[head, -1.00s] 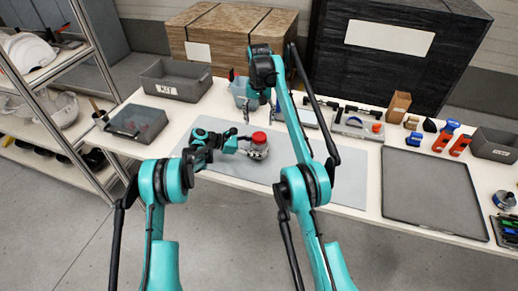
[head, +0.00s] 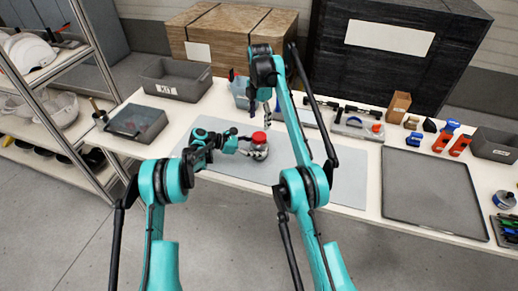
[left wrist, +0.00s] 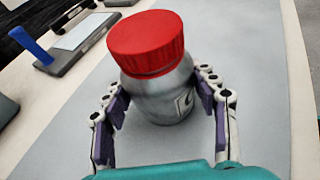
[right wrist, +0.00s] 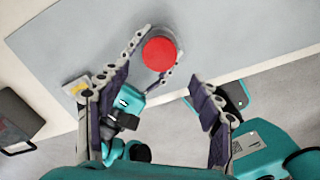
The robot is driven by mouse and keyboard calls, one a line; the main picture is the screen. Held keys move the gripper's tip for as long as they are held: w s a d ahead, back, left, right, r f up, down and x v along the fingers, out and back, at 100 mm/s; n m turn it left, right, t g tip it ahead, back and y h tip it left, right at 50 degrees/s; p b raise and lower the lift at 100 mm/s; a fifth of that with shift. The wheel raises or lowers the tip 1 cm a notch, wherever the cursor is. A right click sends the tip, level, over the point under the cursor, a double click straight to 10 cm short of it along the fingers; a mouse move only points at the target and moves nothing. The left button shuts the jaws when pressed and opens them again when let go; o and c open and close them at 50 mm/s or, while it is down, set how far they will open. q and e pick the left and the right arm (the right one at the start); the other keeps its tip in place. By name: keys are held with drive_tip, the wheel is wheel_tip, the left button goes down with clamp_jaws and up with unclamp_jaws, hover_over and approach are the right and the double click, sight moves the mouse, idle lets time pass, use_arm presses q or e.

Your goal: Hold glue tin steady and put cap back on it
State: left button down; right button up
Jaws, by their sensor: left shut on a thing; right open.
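The glue tin (left wrist: 165,98) is a silver can with a dark mark on its side, standing on the grey mat. The red cap (left wrist: 146,42) sits on its top; I cannot tell whether it is tightened. In the head view the tin (head: 259,154) and cap (head: 259,137) are near the mat's middle. My left gripper (left wrist: 165,108) is shut around the tin's body, one finger on each side. My right gripper (head: 266,116) is open and empty above the cap. In the right wrist view the cap (right wrist: 159,53) shows beyond the open fingers, apart from them.
The grey mat (head: 340,183) is clear to the right of the tin. A grey-blue bin (head: 240,88) stands behind it. A large grey tray (head: 430,195) lies at right, and a lidded box (head: 137,122) at left. Tools and small parts line the back.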

sight(259, 136)
drive_tip(key=shift+n, duration=1.2)
drive_tip(key=shift+w+f, duration=0.15)
drive_tip(key=shift+f, duration=3.85)
